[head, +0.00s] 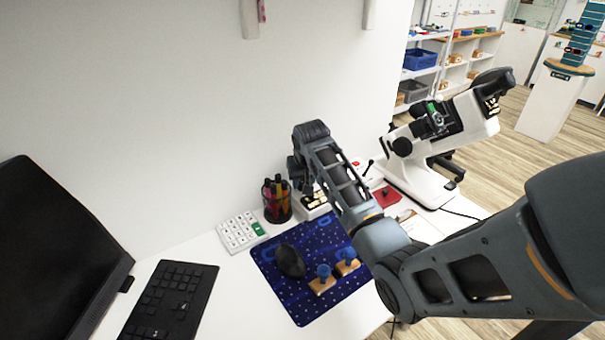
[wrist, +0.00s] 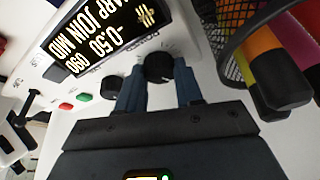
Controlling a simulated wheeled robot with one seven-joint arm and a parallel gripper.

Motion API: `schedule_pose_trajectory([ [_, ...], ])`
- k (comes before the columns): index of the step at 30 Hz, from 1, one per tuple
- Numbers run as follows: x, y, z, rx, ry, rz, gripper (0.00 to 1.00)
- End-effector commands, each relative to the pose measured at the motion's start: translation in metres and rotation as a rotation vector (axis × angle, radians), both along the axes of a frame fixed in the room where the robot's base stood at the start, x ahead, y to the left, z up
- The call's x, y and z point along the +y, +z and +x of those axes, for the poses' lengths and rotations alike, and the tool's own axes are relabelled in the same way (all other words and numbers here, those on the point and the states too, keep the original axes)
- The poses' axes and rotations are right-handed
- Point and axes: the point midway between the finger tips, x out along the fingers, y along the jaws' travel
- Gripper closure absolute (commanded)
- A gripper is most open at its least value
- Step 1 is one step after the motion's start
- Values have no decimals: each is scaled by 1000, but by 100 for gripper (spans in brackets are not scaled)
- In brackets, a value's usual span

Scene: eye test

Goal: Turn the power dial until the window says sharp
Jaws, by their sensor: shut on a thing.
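The white instrument (head: 312,207) stands on the desk beside the pen cup, partly hidden by my arm. In the wrist view its dark window (wrist: 100,38) shows tilted, glowing yellow characters. A second, smaller black knob (wrist: 111,85) is just left of the fingers.
A mesh pen cup (wrist: 232,62) stands close on the right of my gripper; it also shows in the head view (head: 276,203). Green (wrist: 85,97) and red (wrist: 66,106) buttons lie left. A white lensmeter-like device (head: 425,180) stands right of my arm.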

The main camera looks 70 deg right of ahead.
Motion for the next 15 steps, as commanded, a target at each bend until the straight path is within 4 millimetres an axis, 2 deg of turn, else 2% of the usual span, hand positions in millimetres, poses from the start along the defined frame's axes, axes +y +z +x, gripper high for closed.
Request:
schedule_pose_trajectory([
  [6, -3, 2, -2, 0, 75, -3, 95],
  [15, -4, 1, -3, 0, 79, -5, 95],
])
